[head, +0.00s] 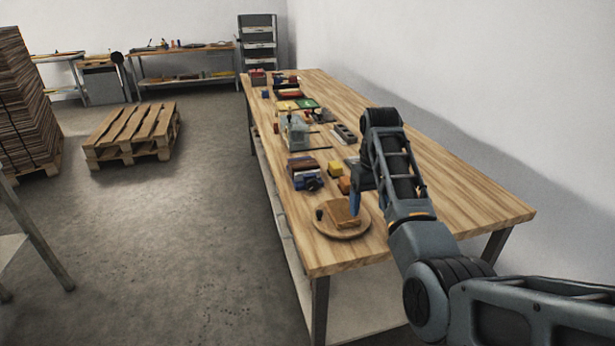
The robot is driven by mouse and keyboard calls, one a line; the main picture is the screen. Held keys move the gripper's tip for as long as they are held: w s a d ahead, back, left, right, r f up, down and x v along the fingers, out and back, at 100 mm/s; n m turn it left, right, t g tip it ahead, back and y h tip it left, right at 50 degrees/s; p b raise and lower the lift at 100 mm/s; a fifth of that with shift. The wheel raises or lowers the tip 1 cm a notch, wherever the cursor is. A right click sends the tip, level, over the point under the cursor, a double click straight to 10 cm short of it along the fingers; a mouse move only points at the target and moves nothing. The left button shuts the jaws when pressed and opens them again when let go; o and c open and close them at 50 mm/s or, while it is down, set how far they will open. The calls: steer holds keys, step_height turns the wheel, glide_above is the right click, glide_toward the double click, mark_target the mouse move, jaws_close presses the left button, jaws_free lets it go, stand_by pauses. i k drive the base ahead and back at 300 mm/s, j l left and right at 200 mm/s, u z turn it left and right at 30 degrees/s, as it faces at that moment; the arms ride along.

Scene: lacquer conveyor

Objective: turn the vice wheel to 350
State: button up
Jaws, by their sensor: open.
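A small blue vice (300,181) stands near the left edge of the wooden workbench (440,190). A dark round part that looks like its wheel (313,184) faces the near side; any scale or number on it is too small to read. My gripper (355,205) points down over the bench, to the right of the vice and apart from it. It is open, with a blue finger showing just above the back of a round wooden board. The arm hides part of the gripper, and the second finger is not clear.
The round wooden board (340,234) holds a brown block (343,212) and a small dark knob (319,214). Yellow blocks (335,168) lie between vice and arm. A grey machine (297,132) stands farther back. The bench's right side is clear. A pallet (132,132) lies on the floor.

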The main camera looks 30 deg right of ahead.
mark_target(313, 184)
steer(key=i, duration=0.85)
